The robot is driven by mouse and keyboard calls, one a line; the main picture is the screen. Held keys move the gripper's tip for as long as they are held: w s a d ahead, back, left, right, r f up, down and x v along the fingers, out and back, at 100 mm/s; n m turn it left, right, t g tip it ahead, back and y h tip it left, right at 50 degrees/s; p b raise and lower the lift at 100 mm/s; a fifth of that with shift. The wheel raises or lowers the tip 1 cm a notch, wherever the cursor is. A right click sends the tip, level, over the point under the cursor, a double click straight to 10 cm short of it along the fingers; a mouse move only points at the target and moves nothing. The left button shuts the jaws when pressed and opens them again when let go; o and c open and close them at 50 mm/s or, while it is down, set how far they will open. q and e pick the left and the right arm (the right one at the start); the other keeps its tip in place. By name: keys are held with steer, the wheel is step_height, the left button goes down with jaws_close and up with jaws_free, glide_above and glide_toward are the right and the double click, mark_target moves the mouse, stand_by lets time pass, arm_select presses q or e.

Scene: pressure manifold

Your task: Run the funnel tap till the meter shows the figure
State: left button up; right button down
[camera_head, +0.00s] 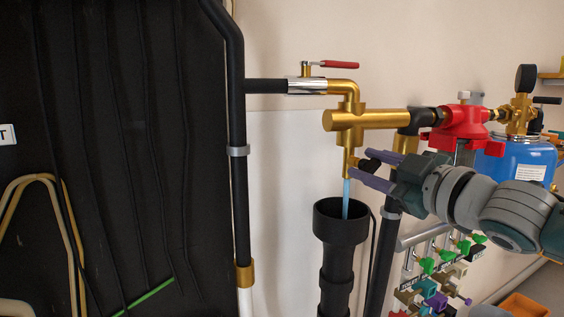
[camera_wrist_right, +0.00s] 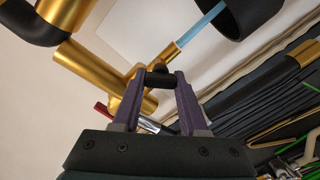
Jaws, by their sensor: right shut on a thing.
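The brass funnel tap (camera_head: 349,163) hangs under a brass manifold (camera_head: 370,119). A blue stream of water (camera_head: 346,200) runs from its spout into the black funnel (camera_head: 341,222) below. My right gripper (camera_head: 364,164) reaches in from the right with its purple fingers at the tap's black handle. In the right wrist view the fingers (camera_wrist_right: 160,80) are shut on the black handle (camera_wrist_right: 161,79), and the blue stream (camera_wrist_right: 211,19) shows beyond. A round black gauge (camera_head: 525,78) stands at upper right, its face not readable. My left gripper is out of view.
A red-handled valve (camera_head: 338,64) sits on the pipe at upper left of the manifold. A red fitting (camera_head: 462,126) and a blue tank (camera_head: 522,160) are at right. Small green-handled valves (camera_head: 428,265) line the lower right. A black panel (camera_head: 110,150) fills the left.

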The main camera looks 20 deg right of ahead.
steer(key=shift+c, duration=2.2)
jaws_free()
steer(key=s+p, duration=0.1)
steer(key=s, duration=0.9)
steer(key=shift+d+p, duration=0.3)
steer(key=shift+d, duration=0.05)
